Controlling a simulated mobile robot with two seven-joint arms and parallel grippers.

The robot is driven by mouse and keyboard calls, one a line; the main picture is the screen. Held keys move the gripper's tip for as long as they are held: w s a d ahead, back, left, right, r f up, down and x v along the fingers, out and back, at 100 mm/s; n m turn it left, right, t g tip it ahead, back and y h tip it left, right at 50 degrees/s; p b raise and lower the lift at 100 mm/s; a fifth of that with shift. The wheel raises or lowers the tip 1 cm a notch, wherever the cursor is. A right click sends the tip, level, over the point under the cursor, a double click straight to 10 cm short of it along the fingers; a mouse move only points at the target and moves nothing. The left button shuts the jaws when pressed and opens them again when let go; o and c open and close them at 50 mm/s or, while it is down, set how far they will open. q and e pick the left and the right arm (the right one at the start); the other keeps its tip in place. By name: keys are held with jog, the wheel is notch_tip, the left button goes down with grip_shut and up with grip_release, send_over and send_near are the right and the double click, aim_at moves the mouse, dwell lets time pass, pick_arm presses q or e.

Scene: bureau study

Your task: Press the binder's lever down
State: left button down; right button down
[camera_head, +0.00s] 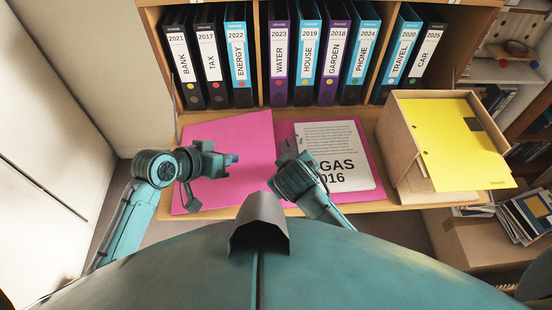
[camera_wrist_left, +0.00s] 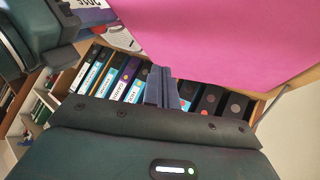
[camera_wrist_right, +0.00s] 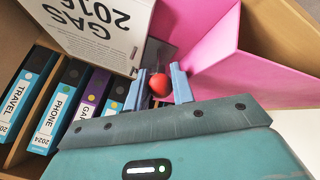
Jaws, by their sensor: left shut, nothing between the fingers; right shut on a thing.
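The pink binder (camera_head: 228,135) lies open on the wooden shelf board, its bare cover on the left. A white sheet stack marked GAS 2016 (camera_head: 342,143) lies on its right half; it also shows in the right wrist view (camera_wrist_right: 98,30). The lever's red ball knob (camera_wrist_right: 159,83) sits between the fingers of my right gripper (camera_wrist_right: 161,87), which is shut on it. In the head view my right gripper hides the lever, and I cannot tell the lever's angle. My left gripper (camera_head: 232,159) is shut and empty over the pink cover; its closed fingers show in the left wrist view (camera_wrist_left: 162,88).
Several labelled binders stand in the shelf behind, such as WATER (camera_head: 278,60) and BANK (camera_head: 182,65). A cardboard box (camera_head: 402,150) with a yellow folder (camera_head: 460,150) stands right of the pink binder. A white cabinet front (camera_head: 45,150) is at the left.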

pick_arm(q)
notch_tip(320, 180, up, 7)
jog(key=w+d+m+g, duration=0.2)
jog(key=m+g, duration=0.4)
jog(key=shift+h, duration=0.4)
jog(key=x, duration=0.5)
jog(key=s+x, duration=0.1)
jog(key=x, duration=0.2)
jog(key=shift+w+d+f, duration=0.1)
jog(key=shift+d+f, duration=0.15)
jog(key=d+f, duration=0.1)
jog(key=s+d, duration=0.1)
jog(key=d, duration=0.1)
jog(key=shift+f, duration=0.4)
jog(key=shift+s+d+f, duration=0.2)
jog(key=shift+d, duration=0.2)
